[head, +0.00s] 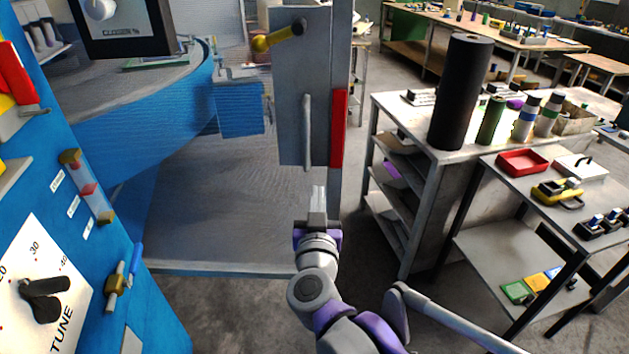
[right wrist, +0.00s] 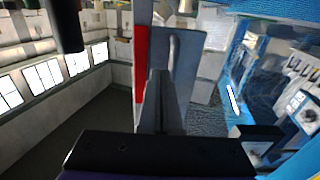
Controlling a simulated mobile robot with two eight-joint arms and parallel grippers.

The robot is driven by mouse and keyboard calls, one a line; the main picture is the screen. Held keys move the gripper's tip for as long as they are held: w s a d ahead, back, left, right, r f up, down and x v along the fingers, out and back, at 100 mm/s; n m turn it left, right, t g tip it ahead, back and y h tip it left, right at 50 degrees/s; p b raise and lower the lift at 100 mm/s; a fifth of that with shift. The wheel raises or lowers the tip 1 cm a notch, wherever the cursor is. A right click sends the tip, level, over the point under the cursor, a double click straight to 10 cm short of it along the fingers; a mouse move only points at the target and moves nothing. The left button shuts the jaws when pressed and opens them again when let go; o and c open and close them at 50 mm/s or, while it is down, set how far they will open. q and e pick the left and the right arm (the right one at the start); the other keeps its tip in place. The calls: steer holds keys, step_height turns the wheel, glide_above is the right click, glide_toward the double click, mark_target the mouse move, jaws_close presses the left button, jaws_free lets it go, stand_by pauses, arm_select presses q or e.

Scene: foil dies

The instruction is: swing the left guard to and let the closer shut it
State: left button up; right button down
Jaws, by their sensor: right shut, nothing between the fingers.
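A tall grey guard panel (head: 290,130) hangs at the centre of the head view, with a vertical bar handle (head: 307,132) and a red strip (head: 339,128) along its right edge. It also shows in the right wrist view (right wrist: 188,75), with its handle (right wrist: 174,55) and red strip (right wrist: 140,60). My right gripper (head: 318,192) is shut and empty, just below the handle in the head view, fingers pointing up. In the wrist view its fingers (right wrist: 163,90) overlap the panel; I cannot tell whether they touch it. My left gripper is out of view.
A blue machine with a grey bed (head: 215,215) lies left of the panel. A blue control panel with a dial (head: 45,290) stands at the near left. A knobbed lever (head: 280,36) juts from the panel top. Benches with a black cylinder (head: 461,92) stand right.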

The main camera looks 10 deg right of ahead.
mark_target(320, 152)
steer(key=x, duration=1.3)
steer(key=shift+w+d+r, duration=0.1)
